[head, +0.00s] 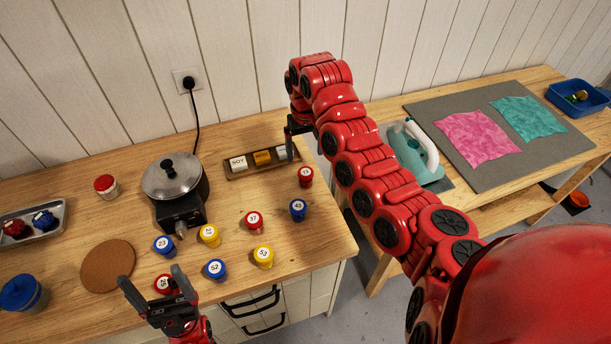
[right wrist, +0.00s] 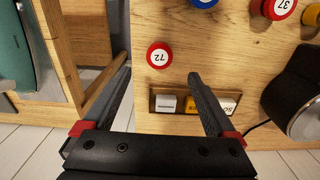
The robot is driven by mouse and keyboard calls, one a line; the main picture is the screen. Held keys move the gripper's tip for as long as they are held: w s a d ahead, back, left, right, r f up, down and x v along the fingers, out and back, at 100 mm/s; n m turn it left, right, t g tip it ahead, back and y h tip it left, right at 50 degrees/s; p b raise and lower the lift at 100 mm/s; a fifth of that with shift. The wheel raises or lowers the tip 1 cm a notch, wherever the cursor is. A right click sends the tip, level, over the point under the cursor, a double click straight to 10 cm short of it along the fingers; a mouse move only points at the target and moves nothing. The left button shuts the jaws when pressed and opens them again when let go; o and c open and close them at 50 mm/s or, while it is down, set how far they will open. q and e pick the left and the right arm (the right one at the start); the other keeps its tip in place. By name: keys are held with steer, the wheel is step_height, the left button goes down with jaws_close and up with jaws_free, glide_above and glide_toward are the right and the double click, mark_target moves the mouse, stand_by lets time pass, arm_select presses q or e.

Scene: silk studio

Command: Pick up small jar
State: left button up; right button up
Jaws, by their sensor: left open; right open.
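Several small jars with coloured, numbered lids stand on the wooden counter; the task does not say which one is meant. The red-lidded jar 72 (head: 305,176) stands near the right end; in the right wrist view its lid (right wrist: 159,56) shows just beyond and between the fingertips of my open, empty right gripper (right wrist: 160,72). The blue jar 43 (head: 298,210), red jar 37 (head: 253,222), yellow jar 53 (head: 263,257), blue jar 52 (head: 214,269) and blue jar 23 (head: 164,246) stand apart. My left gripper (head: 150,275) is open at the front, partly hiding another red-lidded jar (head: 162,284).
A lidded pot (head: 171,178) on a burner stands behind the jars. A wooden tray (head: 233,175) of labelled blocks lies near the wall. A round cork mat (head: 107,266) is at left. A second table with an iron (head: 412,148) is at right, beyond a gap.

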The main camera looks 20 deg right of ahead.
mark_target(306, 172)
step_height(306, 172, down, 6)
steer(key=shift+r, duration=0.15)
steer(key=f+p, duration=0.2)
steer(key=f, duration=0.1)
steer(key=f+p, duration=0.1)
steer(key=shift+s+f, duration=0.15)
steer(key=shift+s, duration=0.1)
steer(key=shift+w+f, duration=0.1)
steer(key=shift+f, duration=0.4)
jaws_close()
steer(key=shift+r, duration=0.1)
